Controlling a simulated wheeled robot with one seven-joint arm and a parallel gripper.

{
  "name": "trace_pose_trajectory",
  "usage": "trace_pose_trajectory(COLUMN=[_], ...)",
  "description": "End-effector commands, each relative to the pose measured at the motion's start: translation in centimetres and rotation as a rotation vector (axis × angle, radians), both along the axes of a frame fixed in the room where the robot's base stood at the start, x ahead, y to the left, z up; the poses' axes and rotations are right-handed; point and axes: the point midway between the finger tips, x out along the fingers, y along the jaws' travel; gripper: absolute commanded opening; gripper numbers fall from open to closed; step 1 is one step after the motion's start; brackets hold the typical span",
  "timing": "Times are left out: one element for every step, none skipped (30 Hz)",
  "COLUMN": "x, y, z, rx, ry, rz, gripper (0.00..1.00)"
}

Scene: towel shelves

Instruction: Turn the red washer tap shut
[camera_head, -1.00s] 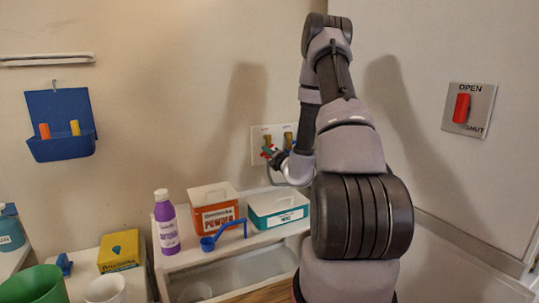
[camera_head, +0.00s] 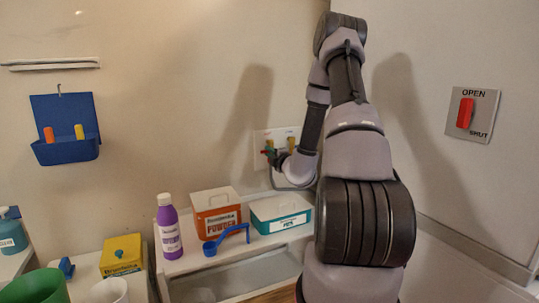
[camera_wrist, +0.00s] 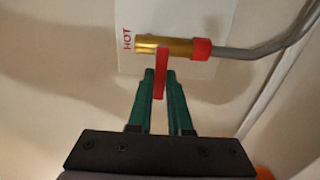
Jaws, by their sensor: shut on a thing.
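The red washer tap has a brass body (camera_wrist: 165,46) and a flat red lever (camera_wrist: 160,73) in the wrist view. The lever stands crosswise to the brass body. A red collar (camera_wrist: 201,49) joins the body to a grey hose. My gripper (camera_wrist: 161,78) has green fingers, one on each side of the lever, and is shut on it. In the head view my gripper (camera_head: 273,154) is at the wall plate (camera_head: 260,138), at the left one of two brass taps. My gripper and wrist partly hide the red tap there.
A second brass tap (camera_head: 291,143) is close on the right. Below are a purple bottle (camera_head: 169,232), an orange powder box (camera_head: 217,215), a teal box (camera_head: 281,218) and a blue scoop (camera_head: 226,240). A red OPEN/SHUT switch (camera_head: 465,113) is on the right wall.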

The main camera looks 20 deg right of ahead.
Motion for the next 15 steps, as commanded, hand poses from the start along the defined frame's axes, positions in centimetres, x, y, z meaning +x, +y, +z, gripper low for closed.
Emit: trace_pose_trajectory(x=[-0.08,-0.08,-0.08,-0.08,-0.08,-0.08,-0.08,-0.08,-0.08,-0.08,-0.08,-0.08,-0.08,-0.08,-0.08], y=[0.01,0.01,0.01,0.01,0.01,0.02,0.01,0.01,0.01,0.01,0.01,0.01,0.01,0.0,0.0], z=[-0.09,-0.09,-0.09,-0.08,-0.08,-0.08,-0.08,-0.08,-0.08,-0.08,-0.08,-0.08,-0.08,-0.08,-0.08], rx=[0.006,0.008,0.01,0.011,0.012,0.012,0.013,0.013,0.012,0.012,0.012,0.012,0.012,0.012,0.012], ry=[0.003,0.003,0.003,0.003,0.003,0.003,0.003,0.003,0.003,0.003,0.003,0.003,0.003,0.003,0.003], rz=[0.0,0.0,0.0,0.0,0.0,0.0,0.0,0.0,0.0,0.0,0.0,0.0,0.0,0.0,0.0], gripper=[0.0,0.0,0.0,0.0,0.0,0.0,0.0,0.0,0.0,0.0,0.0,0.0,0.0,0.0,0.33])
